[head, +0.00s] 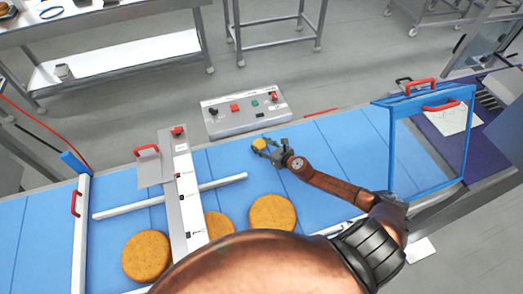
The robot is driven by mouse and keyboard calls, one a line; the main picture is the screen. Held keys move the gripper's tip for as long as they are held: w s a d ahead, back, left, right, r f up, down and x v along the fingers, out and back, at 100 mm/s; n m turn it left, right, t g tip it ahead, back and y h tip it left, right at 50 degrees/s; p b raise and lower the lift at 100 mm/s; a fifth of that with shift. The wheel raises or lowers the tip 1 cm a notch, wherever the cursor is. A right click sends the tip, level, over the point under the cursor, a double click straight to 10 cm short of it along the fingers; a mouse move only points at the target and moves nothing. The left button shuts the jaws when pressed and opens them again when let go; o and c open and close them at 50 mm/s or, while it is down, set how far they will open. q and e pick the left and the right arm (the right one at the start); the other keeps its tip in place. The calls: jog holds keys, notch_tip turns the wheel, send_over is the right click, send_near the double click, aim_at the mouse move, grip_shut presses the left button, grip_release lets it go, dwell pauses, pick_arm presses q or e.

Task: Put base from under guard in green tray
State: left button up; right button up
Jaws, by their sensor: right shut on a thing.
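Three tan round bases lie on the blue belt. One (147,256) is left of the grey bridge-like guard (187,205), and one (273,212) is right of it. The middle base (217,225) is partly hidden by the guard and by my arm. My right gripper (262,146) is over the far side of the belt, beyond the right base and apart from it. It is shut on a small yellow-orange round piece (259,144). My left gripper is not in view. I see no green tray.
A control box (245,113) with buttons stands behind the belt (335,150). A blue-framed gate (432,140) with red handles stands at the right. A white rod (120,211) crosses the belt at the left. The belt between my gripper and the gate is clear.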

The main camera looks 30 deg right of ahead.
aim_at(262, 149)
jog(key=shift+f+b, duration=0.55)
jog(key=shift+f, duration=0.95)
jog(key=shift+f, duration=0.15)
jog(key=o, duration=0.8)
jog(key=shift+s, duration=0.1)
jog(key=shift+c, duration=0.2)
